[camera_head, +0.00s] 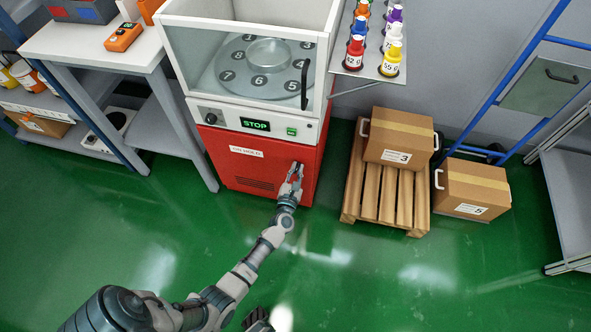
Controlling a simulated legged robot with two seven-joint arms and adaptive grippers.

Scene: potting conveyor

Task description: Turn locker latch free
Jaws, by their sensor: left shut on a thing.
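The red locker door (246,171) forms the lower front of the white machine and appears closed. It carries a small white label (246,152) and dark vent slots. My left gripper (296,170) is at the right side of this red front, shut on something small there. The latch is mostly hidden by the fingers, so its angle cannot be told. My right gripper is not clearly seen; only a dark piece shows at the bottom edge.
Above is a control panel with a green STOP display (255,125) and a glass-fronted chamber with a numbered turntable (264,75). A wooden pallet (372,200) holding a box (399,138) stands right, beside another box (472,190). A white table (95,45) stands left. Green floor in front is clear.

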